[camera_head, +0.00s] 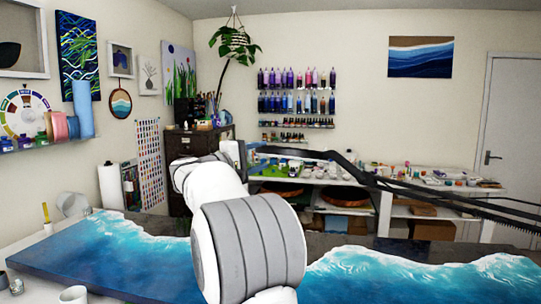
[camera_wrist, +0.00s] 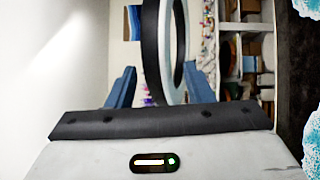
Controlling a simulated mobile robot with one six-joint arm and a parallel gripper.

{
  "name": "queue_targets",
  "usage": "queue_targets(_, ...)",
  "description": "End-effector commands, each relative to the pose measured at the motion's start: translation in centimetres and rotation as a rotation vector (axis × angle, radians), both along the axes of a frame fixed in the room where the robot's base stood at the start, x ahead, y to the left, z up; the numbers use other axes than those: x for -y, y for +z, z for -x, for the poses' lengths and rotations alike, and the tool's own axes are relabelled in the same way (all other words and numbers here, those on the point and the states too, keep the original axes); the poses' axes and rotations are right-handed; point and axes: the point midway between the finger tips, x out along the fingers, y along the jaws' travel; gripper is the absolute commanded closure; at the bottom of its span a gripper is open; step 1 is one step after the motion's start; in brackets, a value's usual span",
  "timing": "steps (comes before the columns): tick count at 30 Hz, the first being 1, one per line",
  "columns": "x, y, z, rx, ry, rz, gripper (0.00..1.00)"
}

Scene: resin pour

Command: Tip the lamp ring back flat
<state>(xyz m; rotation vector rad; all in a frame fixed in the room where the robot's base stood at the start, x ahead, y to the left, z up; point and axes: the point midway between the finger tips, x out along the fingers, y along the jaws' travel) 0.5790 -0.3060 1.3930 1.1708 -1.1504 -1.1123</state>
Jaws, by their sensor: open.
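The lamp ring shows in the wrist view as a dark band (camera_wrist: 150,50) with a pale inner face, standing steeply tilted, close to edge-on. My gripper (camera_wrist: 160,76) is open, with one blue finger on each side of the ring's lower part. I cannot tell whether either finger touches it. In the head view the black lamp boom (camera_head: 400,184) comes in from the right and ends beside my arm.
A long table with a blue and white resin wave panel (camera_head: 110,256) spans the front. A cup (camera_head: 73,294) stands at its near left corner. White shelves (camera_head: 385,212) with paints and boxes stand behind. The black boom crosses the space right of my arm.

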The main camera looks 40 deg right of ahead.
Motion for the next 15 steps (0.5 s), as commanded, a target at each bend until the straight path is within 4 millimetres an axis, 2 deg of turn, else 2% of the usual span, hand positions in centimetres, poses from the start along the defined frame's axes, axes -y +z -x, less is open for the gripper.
queue_targets(9, 5.0, 0.6, -0.3, -0.001, -0.003, -0.001, 0.53)
queue_targets(15, 6.9, 0.6, -0.5, -0.001, -0.001, -0.001, 0.53)
